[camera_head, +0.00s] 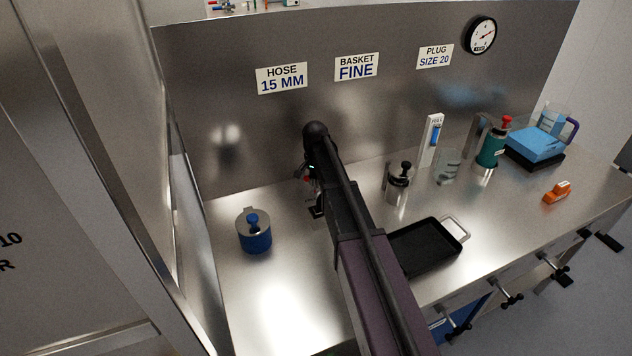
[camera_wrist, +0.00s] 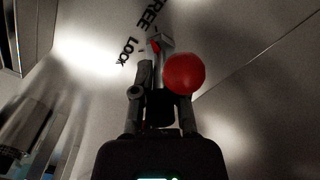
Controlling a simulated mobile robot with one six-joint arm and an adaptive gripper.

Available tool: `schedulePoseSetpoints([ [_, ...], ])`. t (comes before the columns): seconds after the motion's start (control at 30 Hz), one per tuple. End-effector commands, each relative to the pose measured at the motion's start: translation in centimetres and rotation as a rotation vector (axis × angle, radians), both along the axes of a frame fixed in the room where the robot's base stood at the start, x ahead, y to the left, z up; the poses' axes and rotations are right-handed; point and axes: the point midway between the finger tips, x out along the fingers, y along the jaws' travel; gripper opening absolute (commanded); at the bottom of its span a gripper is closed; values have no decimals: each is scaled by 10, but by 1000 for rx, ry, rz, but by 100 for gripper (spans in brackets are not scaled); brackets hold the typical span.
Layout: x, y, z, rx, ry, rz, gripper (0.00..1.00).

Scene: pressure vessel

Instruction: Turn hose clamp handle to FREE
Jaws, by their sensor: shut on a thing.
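The hose clamp handle shows in the wrist view as a grey lever with a red ball knob (camera_wrist: 184,73). My gripper (camera_wrist: 162,92) is shut on the handle, with its fingers close around the part by the ball. The word LOCK (camera_wrist: 130,52) and the word FREE (camera_wrist: 154,14) are on the metal surface beyond. A small red mark (camera_wrist: 155,46) on the grey part lies near the two words; I cannot tell exactly which it points to.
A blue pot (camera_head: 256,238) stands left of my arm. A black tray (camera_head: 428,247), a steel plunger pot (camera_head: 398,188) and a green canister (camera_head: 489,150) stand to the right. A steel back panel (camera_head: 220,90) rises close behind my gripper. Bare bench shows at front left.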

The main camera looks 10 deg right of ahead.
Motion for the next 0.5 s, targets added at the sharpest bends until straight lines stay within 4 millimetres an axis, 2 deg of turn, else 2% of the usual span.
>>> schedulePoseSetpoints([
  [0.2,0,0,0,0,1,-160,0],
  [0.5,0,0,0,1,1,-272,0],
])
